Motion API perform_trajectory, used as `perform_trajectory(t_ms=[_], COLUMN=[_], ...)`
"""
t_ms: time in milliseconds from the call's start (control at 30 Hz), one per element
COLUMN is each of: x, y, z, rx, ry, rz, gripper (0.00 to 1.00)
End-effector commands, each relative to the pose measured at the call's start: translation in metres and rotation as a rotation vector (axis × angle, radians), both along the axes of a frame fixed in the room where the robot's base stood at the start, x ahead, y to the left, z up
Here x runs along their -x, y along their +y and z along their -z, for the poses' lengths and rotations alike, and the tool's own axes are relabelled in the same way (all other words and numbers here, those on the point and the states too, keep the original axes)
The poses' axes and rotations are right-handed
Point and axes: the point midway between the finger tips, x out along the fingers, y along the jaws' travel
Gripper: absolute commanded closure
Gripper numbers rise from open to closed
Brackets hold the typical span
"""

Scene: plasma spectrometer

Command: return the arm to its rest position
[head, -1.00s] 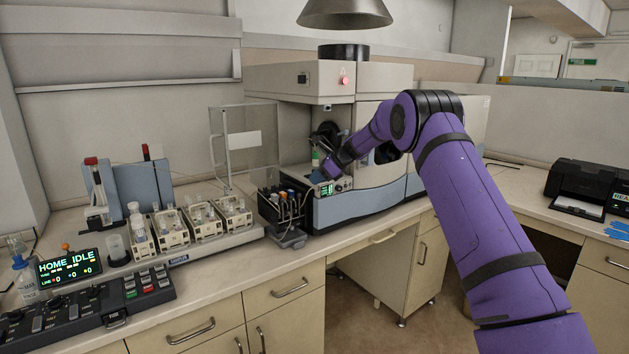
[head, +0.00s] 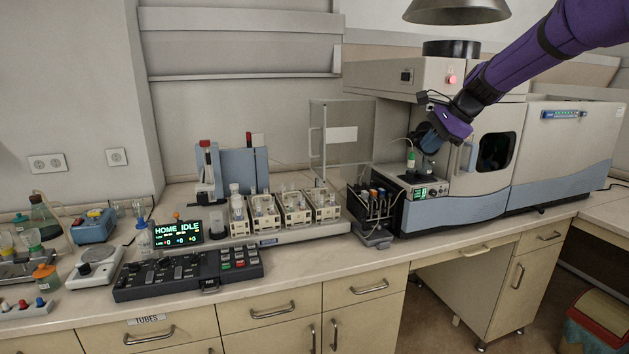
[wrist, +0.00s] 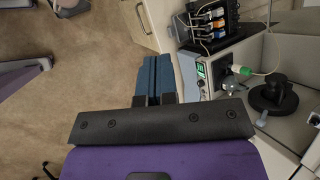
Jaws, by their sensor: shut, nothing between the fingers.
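My purple arm reaches in from the upper right of the head view. My gripper (head: 427,143) is in front of the spectrometer (head: 492,155), near its sample bay on the left part of the front. In the wrist view my gripper's two blue fingers (wrist: 155,75) lie side by side, shut and empty. They point past the bench edge, with the floor and a cabinet front beyond. In the wrist view, the small green display panel (wrist: 202,70) and the black round part (wrist: 272,95) of the instrument are to the right of the fingers, apart from them.
The autosampler (head: 285,220), a keypad console (head: 187,275) and a HOME IDLE display (head: 178,232) fill the bench further left. Open floor (wrist: 75,70) shows in the wrist view.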

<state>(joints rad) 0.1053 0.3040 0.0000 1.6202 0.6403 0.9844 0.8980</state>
Motion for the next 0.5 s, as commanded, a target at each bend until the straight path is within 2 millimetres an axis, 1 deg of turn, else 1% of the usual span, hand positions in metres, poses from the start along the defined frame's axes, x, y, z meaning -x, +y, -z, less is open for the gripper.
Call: perform_trajectory(t_ms=[33,167,200,333,467,500], x=[0.020,0.067,0.082,0.131,0.181,0.196], y=[0.002,0.005,0.005,0.006,0.006,0.006], z=[-0.011,-0.029,-0.033,-0.044,-0.049,-0.050], rx=[0.035,0.133,0.164,0.262,0.360,0.390], ry=[-0.024,-0.082,-0.098,-0.150,-0.198,-0.213], rz=[-0.038,-0.146,-0.180,-0.290,-0.401,-0.437], gripper=[1.00,1.00,1.00,1.00,1.00,1.00])
